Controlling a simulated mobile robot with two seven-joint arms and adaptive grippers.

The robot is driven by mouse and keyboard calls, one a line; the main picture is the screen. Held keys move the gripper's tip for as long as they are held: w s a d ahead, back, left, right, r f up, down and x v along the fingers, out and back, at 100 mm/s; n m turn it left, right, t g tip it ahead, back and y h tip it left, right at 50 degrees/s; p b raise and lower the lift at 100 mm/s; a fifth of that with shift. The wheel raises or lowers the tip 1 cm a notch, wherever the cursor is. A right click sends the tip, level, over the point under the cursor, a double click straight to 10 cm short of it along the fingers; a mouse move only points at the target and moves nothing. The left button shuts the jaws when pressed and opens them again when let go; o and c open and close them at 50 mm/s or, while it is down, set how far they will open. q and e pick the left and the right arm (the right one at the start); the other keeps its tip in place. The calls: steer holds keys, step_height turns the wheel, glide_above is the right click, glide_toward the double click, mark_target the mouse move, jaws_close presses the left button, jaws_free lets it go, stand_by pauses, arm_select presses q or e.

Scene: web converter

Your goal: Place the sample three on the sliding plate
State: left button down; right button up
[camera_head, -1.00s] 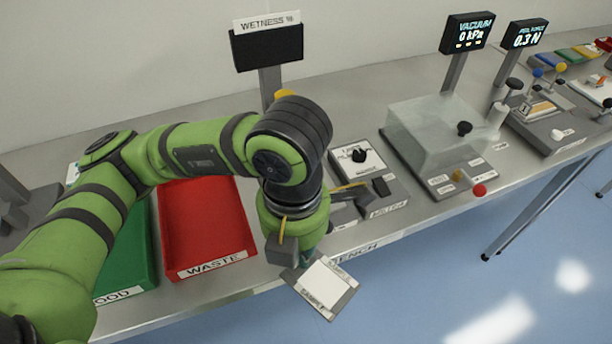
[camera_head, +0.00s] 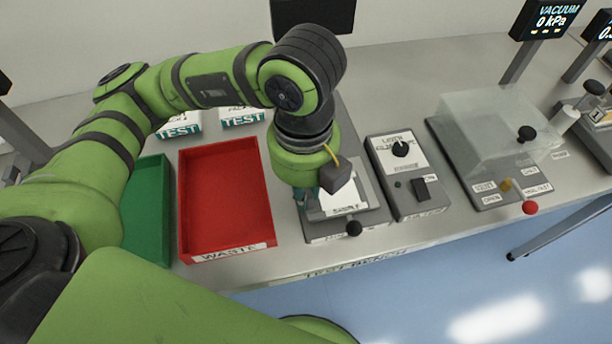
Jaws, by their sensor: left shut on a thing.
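My left gripper (camera_head: 312,200) is mostly hidden under its own green wrist. It is shut on a white sample card (camera_head: 347,203) with a printed label at its front edge; the number is too small to read. The card is over or on the grey plate (camera_head: 374,222) with a black knob (camera_head: 353,228), in front of the wetness tester's post. I take this plate for the sliding plate. Whether the card touches it, I cannot tell. My right gripper is out of view.
A red waste tray (camera_head: 226,204) and a green tray (camera_head: 147,212) stand left of the gripper. White test boxes (camera_head: 241,117) stand behind. The bench's front edge is near.

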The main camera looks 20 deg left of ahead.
arm_select(q)
steer(key=w+a+f, duration=0.2)
steer(key=w, duration=0.1)
steer(key=w+a+f+p, duration=0.1)
steer(key=shift+w, duration=0.25)
steer(key=shift+w+a+f, duration=0.15)
steer(key=shift+w+f, duration=0.2)
steer(key=shift+w, duration=0.05)
step_height(320, 180, down, 3)
steer(key=shift+f+p, duration=0.15)
steer(key=shift+p, duration=0.55)
steer(key=shift+f, duration=0.25)
steer(key=shift+f, duration=0.1)
steer(key=shift+f, duration=0.15)
steer(key=c, duration=1.2)
jaws_free()
steer(key=shift+c, duration=0.2)
